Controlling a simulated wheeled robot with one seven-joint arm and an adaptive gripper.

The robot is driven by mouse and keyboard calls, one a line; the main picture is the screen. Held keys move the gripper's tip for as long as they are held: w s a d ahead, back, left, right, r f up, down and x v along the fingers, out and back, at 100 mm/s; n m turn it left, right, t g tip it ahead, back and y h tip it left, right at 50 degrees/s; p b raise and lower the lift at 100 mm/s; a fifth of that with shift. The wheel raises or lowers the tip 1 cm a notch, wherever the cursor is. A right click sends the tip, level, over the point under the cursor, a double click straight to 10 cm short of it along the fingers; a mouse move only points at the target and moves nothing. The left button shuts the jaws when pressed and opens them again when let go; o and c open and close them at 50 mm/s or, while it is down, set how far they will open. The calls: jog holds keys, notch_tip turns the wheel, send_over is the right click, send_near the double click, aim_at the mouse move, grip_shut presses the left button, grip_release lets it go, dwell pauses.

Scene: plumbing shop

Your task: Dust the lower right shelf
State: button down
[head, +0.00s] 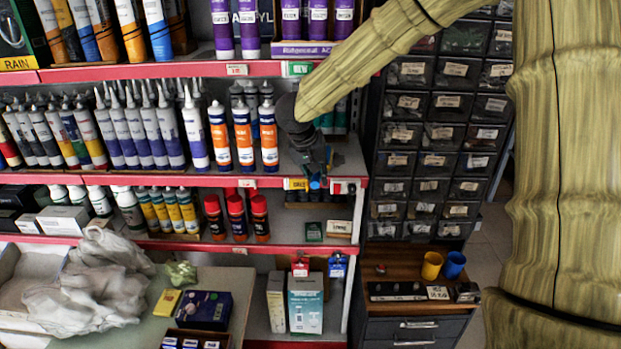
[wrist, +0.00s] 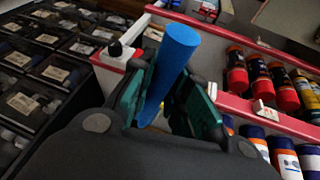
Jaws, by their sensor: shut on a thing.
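My gripper (head: 317,178) is at the right end of the middle shelf, in front of the right shelf post. In the wrist view my gripper (wrist: 168,88) is shut on a blue cylinder (wrist: 174,55) that sticks out past the green-sided fingers. Only a small blue tip (head: 315,184) of it shows in the head view, and no dusting end can be made out. The lower right shelf (head: 283,231) is below my gripper, apart from it. A small green box (head: 314,231) and a white card (head: 339,227) stand at its right end.
Red-capped bottles (head: 238,217) stand left of the bare shelf part. Orange and white tubes (head: 243,140) stand close left of my gripper. Dark drawer cabinets (head: 430,140) flank the shelves on the right. A crumpled cloth (head: 95,285) lies on the front table.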

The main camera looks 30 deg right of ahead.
jog(key=shift+d+r+p, duration=0.2)
jog(key=shift+p, duration=0.3)
jog(key=shift+w+d, duration=0.1)
jog(key=shift+w, duration=0.05)
jog(key=w+p, duration=0.1)
jog(key=p, duration=0.1)
jog(key=w+d+p, duration=0.1)
jog(key=p, duration=0.1)
jog(key=shift+w+d, duration=0.2)
jog(key=shift+w, duration=0.05)
jog(key=shift+s+d+r+p, duration=0.85)
jog(key=shift+s+r+p, duration=0.6)
jog(key=shift+s+p, duration=1.25)
jog(key=s+a, duration=0.8)
jog(key=s, duration=0.5)
jog(key=shift+s, duration=0.2)
jog(key=shift+a, duration=0.1)
dwell(0.3)
